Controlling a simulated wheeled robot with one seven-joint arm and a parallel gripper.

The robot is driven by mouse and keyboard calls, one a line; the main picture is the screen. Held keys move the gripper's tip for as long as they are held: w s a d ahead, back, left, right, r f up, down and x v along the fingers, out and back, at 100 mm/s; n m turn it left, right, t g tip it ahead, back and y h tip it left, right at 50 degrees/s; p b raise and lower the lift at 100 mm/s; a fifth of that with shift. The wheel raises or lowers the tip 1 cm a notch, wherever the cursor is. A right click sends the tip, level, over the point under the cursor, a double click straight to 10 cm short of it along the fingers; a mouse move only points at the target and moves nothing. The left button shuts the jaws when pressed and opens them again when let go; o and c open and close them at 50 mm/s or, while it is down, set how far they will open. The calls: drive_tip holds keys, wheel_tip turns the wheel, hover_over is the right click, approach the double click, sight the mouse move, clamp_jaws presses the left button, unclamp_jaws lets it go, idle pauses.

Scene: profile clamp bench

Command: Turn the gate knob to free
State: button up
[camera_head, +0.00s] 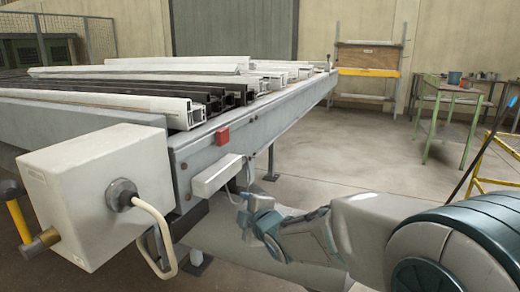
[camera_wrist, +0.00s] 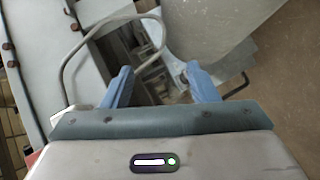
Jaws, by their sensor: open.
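My gripper (camera_head: 243,198) is beside the bench's near right side, close to a small white box (camera_head: 217,175) fixed on the bench rail. In the wrist view my gripper (camera_wrist: 160,80) has two blue fingers spread apart with nothing between them. I cannot make out for sure which part is the gate knob. The knob's setting cannot be read.
The bench rail (camera_head: 250,128) carries white and black profiles (camera_head: 150,106). A pale cable (camera_head: 160,225) loops below the large box; a grey cable (camera_wrist: 85,42) arcs near my fingers. The floor (camera_head: 375,150) behind my arm is open.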

drive_tip(key=s+d+r+m+g+h+p, duration=0.2)
drive_tip(key=s+d+r+m+h+p, duration=0.1)
drive_tip(key=s+d+r+m+p, duration=0.35)
drive_tip(key=s+d+r+m+g+h+p, duration=0.2)
drive_tip(key=s+d+r+m+h+p, duration=0.15)
drive_tip(key=d+r+m+p, duration=0.35)
drive_tip(key=s+d+r+m+g+p, duration=0.3)
drive_tip(key=s+r+p, duration=0.1)
drive_tip(key=s+p, duration=0.3)
drive_tip(key=s+d+r+m+g+p, duration=0.3)
drive_tip(key=s+p, duration=0.4)
drive_tip(key=s, duration=0.3)
drive_tip(key=shift+d+r+m+p, duration=0.15)
drive_tip(key=shift+r+m+p, duration=0.2)
drive_tip(key=shift+r, duration=0.55)
drive_tip(key=shift+h, duration=0.25)
drive_tip(key=c, duration=0.4)
